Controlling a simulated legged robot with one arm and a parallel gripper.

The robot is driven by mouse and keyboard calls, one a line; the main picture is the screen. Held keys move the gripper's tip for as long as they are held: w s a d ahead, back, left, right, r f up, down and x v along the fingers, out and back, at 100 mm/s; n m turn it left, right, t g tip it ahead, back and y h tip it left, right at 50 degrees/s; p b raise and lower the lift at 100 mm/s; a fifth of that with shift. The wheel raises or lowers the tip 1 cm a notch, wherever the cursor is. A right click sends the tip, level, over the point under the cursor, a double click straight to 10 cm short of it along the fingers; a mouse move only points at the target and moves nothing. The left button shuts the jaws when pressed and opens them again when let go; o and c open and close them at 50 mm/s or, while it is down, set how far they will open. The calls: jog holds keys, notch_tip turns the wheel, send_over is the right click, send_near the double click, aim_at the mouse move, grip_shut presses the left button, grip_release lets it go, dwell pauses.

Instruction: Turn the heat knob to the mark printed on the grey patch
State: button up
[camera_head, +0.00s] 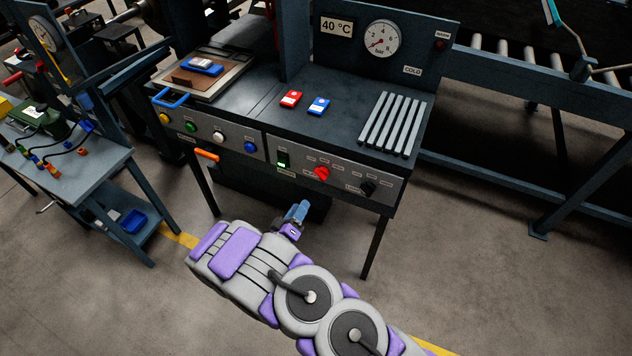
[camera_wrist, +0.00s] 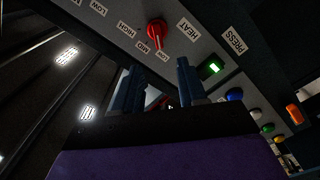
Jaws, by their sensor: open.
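The red heat knob (camera_head: 321,173) sits on the grey front panel (camera_head: 300,185) of the press table. In the wrist view the red knob (camera_wrist: 157,29) is near the top centre, by labels reading HEAT, LOW, MID and HIGH. No separate mark on a grey patch can be made out. My gripper (camera_head: 297,212) is below and in front of the panel, apart from the knob. In the wrist view its two blue fingers (camera_wrist: 157,82) stand apart, open and empty, below the knob.
A lit green switch (camera_head: 283,160) is left of the knob and a black knob (camera_head: 368,188) is right of it. An orange handle (camera_head: 206,155) sticks out at the left of the panel. Table legs stand below; the floor in front is open.

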aim_at(319, 177)
jog(key=b+x, duration=0.2)
jog(key=x, duration=1.1)
jog(key=shift+d+b, duration=0.15)
jog(key=shift+b, duration=0.25)
jog(key=shift+c, duration=0.3)
grip_shut()
